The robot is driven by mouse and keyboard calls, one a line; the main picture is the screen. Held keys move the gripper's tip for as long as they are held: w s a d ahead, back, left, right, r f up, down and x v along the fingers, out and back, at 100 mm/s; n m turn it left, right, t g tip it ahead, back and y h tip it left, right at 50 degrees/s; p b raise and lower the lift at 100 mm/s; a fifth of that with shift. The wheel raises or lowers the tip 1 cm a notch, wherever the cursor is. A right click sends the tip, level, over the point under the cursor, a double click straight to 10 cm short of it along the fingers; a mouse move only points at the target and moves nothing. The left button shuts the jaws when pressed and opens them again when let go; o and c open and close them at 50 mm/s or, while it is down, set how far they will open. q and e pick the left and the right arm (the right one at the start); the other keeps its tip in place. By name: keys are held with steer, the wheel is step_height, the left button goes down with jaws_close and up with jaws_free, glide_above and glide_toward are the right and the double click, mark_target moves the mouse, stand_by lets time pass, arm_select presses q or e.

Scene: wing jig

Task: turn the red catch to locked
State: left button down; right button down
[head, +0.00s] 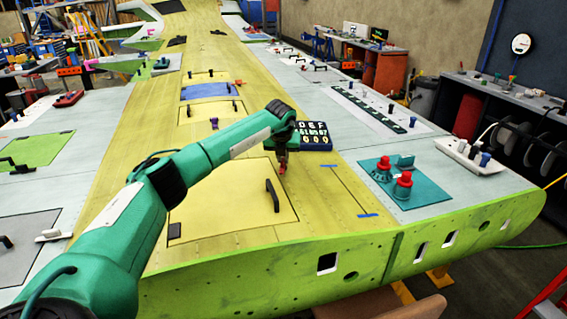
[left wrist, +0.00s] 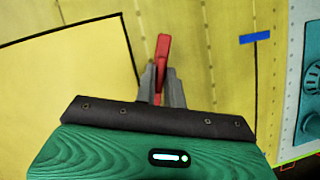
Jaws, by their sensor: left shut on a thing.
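The red catch (left wrist: 163,48) shows in the left wrist view as a narrow red lever pointing up the picture. It sits just right of the black outline of a yellow hatch panel (left wrist: 70,75). My left gripper (left wrist: 161,84) is shut on the catch, with a grey finger on each side and the lever's far end standing out beyond them. In the head view my left gripper (head: 282,168) points down at the hatch's far right corner, and only a little red shows at its tips. The catch's base and any lock marking are hidden or too small to read. My right gripper is out of view.
The hatch has a black handle (head: 272,198) close to my gripper. A dark block with white characters (head: 314,136) stands just behind it. A teal plate (head: 412,183) with red knobs lies to the right. Blue tape (head: 368,215) marks the skin near the front edge.

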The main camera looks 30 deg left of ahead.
arm_select(q)
steer(key=m+h+b, duration=0.1)
steer(key=m, duration=0.1)
steer(key=shift+a+f+m, duration=0.1)
steer(key=shift+a+m, duration=0.05)
steer(key=shift+m, duration=0.25)
steer(key=m, duration=0.1)
steer(key=m+h+b, duration=0.1)
steer(key=m, duration=0.1)
steer(key=shift+a+m+t+h, duration=0.15)
steer(key=shift+m+t+h, duration=0.15)
steer(key=m, duration=0.2)
steer(key=m+h, duration=0.1)
steer(key=m, duration=0.1)
steer(key=shift+a+r+h, duration=0.15)
steer(key=shift+r+h, duration=0.05)
steer(key=shift+h, duration=0.1)
steer(key=shift+w+m+g+h, duration=0.1)
steer(key=shift+m+g+h, duration=0.35)
steer(key=shift+m, duration=0.95)
steer(key=c, duration=1.5)
jaws_free()
